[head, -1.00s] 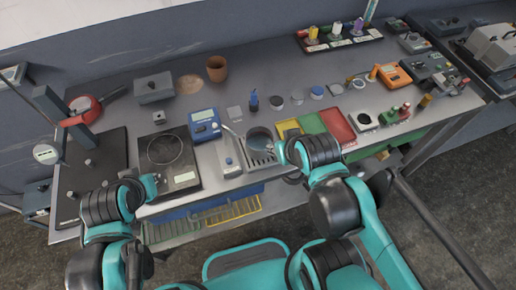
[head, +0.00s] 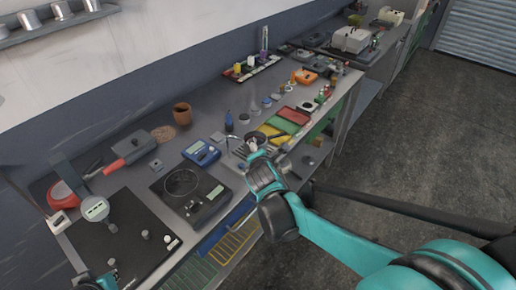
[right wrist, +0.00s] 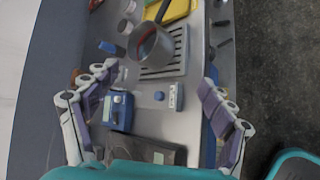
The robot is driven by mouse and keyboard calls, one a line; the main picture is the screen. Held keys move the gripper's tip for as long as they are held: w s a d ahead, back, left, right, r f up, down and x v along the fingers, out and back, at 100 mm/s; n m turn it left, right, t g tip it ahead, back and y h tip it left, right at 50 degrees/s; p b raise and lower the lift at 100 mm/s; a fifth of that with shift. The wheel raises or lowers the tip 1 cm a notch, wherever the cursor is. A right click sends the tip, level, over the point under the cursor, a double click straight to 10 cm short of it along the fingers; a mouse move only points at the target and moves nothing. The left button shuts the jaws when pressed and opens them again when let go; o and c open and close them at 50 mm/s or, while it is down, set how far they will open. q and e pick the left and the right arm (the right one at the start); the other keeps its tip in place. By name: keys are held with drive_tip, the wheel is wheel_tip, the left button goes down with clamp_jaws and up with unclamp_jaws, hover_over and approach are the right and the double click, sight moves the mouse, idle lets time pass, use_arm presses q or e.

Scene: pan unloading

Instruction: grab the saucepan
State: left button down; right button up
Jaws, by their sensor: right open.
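The saucepan (right wrist: 150,45) is a small grey pan with a dark handle. It sits on a slotted metal grate (right wrist: 176,58) in the right wrist view, beyond the fingertips. In the head view the saucepan (head: 267,131) is partly hidden by my right gripper (head: 251,147). My right gripper shows open and empty in the right wrist view (right wrist: 160,78), its fingers apart above the bench and short of the pan. My left gripper (head: 107,281) shows only in part at the bottom left of the head view; its jaw state is unclear.
A blue meter (head: 201,152) and a black scale (head: 191,191) stand left of the grate. Yellow, green and red trays (head: 293,115) lie beyond it. Open floor lies right.

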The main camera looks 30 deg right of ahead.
sight(271, 138)
use_arm(q)
wheel_tip(271, 138, down, 4)
drive_tip(key=b, duration=0.3)
drive_tip(key=shift+d+b, duration=0.15)
drive_tip(key=shift+b, duration=0.2)
use_arm(e)
drive_tip(key=w+d+f+n, duration=0.2)
drive_tip(key=w+d+n, duration=0.1)
drive_tip(key=w, duration=0.1)
drive_tip(key=w+d+f+n+h, duration=0.1)
drive_tip(key=w+d+f+n, duration=0.1)
drive_tip(key=w+d+n, duration=0.2)
drive_tip(key=w+d+f+n+t+h, duration=0.1)
drive_tip(key=w+d+f+n, duration=0.1)
drive_tip(key=w+d+n, duration=0.2)
drive_tip(key=shift+d+f, duration=0.15)
drive_tip(key=shift+f, duration=0.15)
drive_tip(key=shift+r, duration=0.1)
use_arm(q)
drive_tip(key=shift+r, duration=0.1)
use_arm(e)
drive_tip(key=shift+s, duration=0.1)
drive_tip(key=shift+c, duration=1.2)
clamp_jaws()
